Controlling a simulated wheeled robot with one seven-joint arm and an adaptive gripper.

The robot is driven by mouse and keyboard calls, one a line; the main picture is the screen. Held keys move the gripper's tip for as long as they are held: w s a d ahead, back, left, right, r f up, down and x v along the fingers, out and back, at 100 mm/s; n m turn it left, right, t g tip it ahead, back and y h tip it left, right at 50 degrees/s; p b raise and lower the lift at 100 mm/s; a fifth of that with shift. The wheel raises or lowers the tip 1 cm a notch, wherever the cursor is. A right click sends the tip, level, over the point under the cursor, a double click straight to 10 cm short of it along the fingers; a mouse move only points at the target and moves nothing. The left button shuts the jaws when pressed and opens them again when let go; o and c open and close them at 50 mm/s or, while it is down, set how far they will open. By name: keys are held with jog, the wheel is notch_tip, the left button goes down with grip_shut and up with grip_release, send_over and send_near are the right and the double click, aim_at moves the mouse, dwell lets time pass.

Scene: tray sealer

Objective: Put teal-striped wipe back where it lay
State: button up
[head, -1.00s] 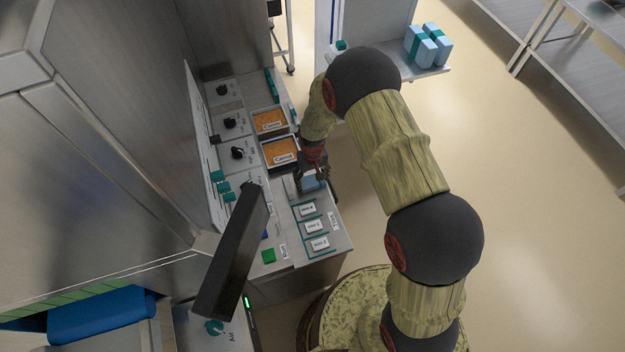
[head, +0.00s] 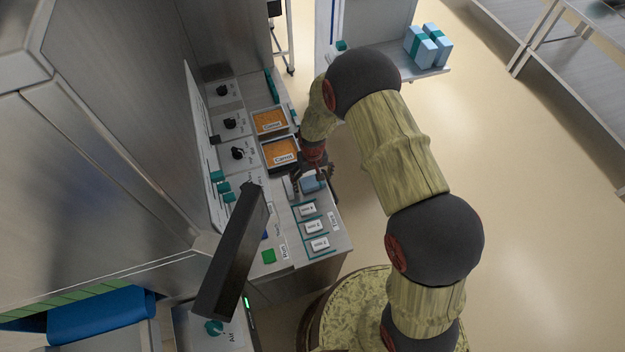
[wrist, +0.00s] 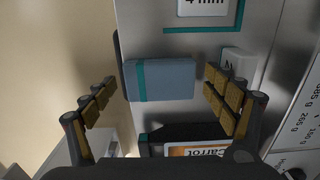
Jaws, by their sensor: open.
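The teal-striped wipe (wrist: 165,80) is a blue-grey block with a teal band near its left end. In the wrist view it lies on the steel counter between my gripper's fingers, with a gap on both sides. My gripper (wrist: 158,98) is open around it and does not visibly touch it. In the head view the wipe (head: 312,184) shows on the counter just below my gripper (head: 311,178), partly hidden by the fingers.
Two carrot trays (head: 281,153) sit behind the wipe on the counter. Labelled plates with teal corner marks (head: 314,227) lie in front. Black knobs (head: 237,153) line the panel. More striped blue packs (head: 434,50) stand on a far shelf.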

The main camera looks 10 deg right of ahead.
notch_tip(320, 180, up, 12)
jog(key=p, duration=0.2)
notch_tip(320, 180, up, 12)
jog(key=t, duration=0.1)
send_over(313, 182)
jog(key=d, duration=0.2)
jog(key=s+d+r+m+t, duration=0.1)
jog(key=s+d+r, duration=0.15)
jog(key=r, duration=0.35)
jog(key=s+d+r+t, duration=0.1)
jog(key=s+r, duration=0.2)
jog(key=r, duration=0.3)
jog(key=s+d+r+t, duration=0.1)
jog(key=s+d+r, duration=0.1)
jog(key=s+r, duration=0.4)
jog(key=s+d+r+m+t, duration=0.1)
jog(key=s+d+r, duration=0.2)
jog(key=s+r, duration=0.4)
jog(key=s, duration=0.6)
jog(key=shift+s+d+t, duration=0.25)
jog(key=shift+t, duration=0.05)
jog(key=shift+b, duration=0.3)
notch_tip(313, 182, down, 6)
jog(key=b, duration=0.5)
jog(key=shift+r+b, duration=0.15)
jog(key=shift+b, duration=0.15)
